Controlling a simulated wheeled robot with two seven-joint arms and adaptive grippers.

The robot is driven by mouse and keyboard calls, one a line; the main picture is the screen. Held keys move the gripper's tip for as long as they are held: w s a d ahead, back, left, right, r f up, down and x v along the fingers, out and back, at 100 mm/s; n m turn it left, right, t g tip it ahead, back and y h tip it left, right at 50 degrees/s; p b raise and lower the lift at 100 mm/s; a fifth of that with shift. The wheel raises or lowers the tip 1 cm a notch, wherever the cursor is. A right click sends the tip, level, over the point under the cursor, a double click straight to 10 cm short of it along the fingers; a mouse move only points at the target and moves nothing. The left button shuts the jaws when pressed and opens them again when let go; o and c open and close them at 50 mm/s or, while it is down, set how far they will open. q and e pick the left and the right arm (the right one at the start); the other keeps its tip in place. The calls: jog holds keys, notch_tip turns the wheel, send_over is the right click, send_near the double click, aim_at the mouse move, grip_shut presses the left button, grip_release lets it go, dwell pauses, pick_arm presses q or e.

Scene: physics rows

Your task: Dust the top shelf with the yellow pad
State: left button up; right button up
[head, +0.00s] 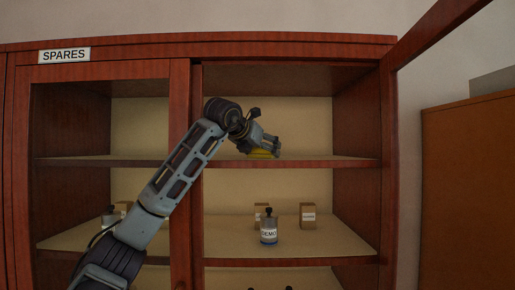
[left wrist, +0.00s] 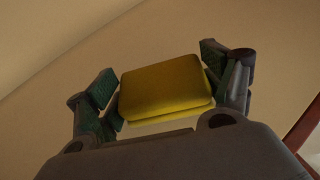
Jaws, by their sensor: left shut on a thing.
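The yellow pad (left wrist: 165,88) is held between the two fingers of my left gripper (left wrist: 168,95) in the left wrist view. In the head view my left gripper (head: 265,146) reaches into the right bay of the cabinet, and the yellow pad (head: 262,154) shows under its fingers, at the top shelf (head: 310,160). The pad looks to be on or just above the shelf surface; I cannot tell which. The part of the shelf behind my arm is hidden. My right gripper is not in view.
The right door (head: 440,30) stands open; the left door (head: 100,67) with the SPARES label is shut. On the shelf below stand a bottle labelled DEMO (head: 268,230) and small brown boxes (head: 308,215). The visible top shelf is otherwise bare. An orange-brown cabinet (head: 470,190) stands at right.

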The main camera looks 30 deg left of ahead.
pick_arm(q)
jog(key=shift+w+d, duration=0.3)
jog(key=shift+d, duration=0.2)
jog(key=shift+w+d+p, duration=0.35)
jog(key=shift+w+d, duration=0.05)
jog(key=shift+d, duration=0.25)
jog(key=shift+w+d+p, duration=0.35)
jog(key=shift+d, duration=0.3)
jog(key=shift+w+d+f, duration=0.15)
jog(key=shift+w+d, duration=0.1)
jog(key=shift+d, duration=0.15)
jog(key=shift+o, duration=0.2)
jog(key=shift+w+d+p, duration=0.45)
jog(key=shift+w+d, duration=0.1)
jog(key=shift+d, duration=0.35)
jog(key=shift+w+d+p, duration=0.4)
jog(key=shift+w+d, duration=0.15)
jog(key=shift+d, duration=0.3)
jog(key=shift+c, duration=0.2)
